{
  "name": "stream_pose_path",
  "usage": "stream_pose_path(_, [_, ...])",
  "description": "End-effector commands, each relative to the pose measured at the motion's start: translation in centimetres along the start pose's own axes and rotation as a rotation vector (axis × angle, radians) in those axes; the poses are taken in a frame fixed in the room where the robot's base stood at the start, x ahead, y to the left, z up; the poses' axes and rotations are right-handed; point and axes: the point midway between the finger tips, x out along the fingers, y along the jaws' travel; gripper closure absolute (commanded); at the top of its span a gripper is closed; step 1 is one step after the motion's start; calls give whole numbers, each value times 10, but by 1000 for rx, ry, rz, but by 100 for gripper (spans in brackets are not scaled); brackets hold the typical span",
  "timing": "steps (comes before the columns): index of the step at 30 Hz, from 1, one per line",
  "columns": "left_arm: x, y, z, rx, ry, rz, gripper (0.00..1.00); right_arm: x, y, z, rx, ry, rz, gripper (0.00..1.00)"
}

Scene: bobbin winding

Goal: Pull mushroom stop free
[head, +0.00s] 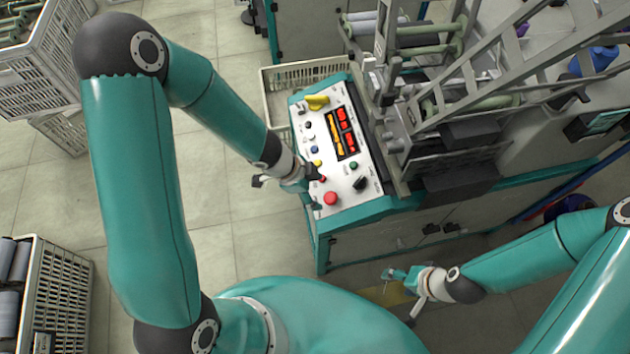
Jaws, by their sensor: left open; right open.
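The mushroom stop is a round red button (331,198) at the lower left of the white control panel (350,187). My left gripper (314,188) is at the panel's left edge, just above and left of the red button in the picture. It is open, and I cannot tell whether a finger touches the panel. A small red part shows beside its fingertip. My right gripper (402,285) is open and empty, low in front of the machine and well away from the panel.
The panel also carries a yellow handle (316,101), a black knob (361,183) and a red and yellow display (341,132). The winding machine's metal frame (470,85) stands to the right. Crates (52,290) stand on the tiled floor at left.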

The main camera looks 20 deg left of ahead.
Motion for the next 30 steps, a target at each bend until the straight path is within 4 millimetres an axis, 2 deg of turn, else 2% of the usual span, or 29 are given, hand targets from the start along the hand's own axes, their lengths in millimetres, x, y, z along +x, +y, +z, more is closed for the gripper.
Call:
stream_pose_path(4, [-6,-11,0,97,-13,-28,29,0,0,0,0,0,0,34])
stream_pose_path(11, [4,-12,1,111,-15,-28,29,10,3,0,0,0,0,34])
stream_pose_path(30, [66,-13,2,109,-14,-27,29,59,21,0,0,0,0,34])
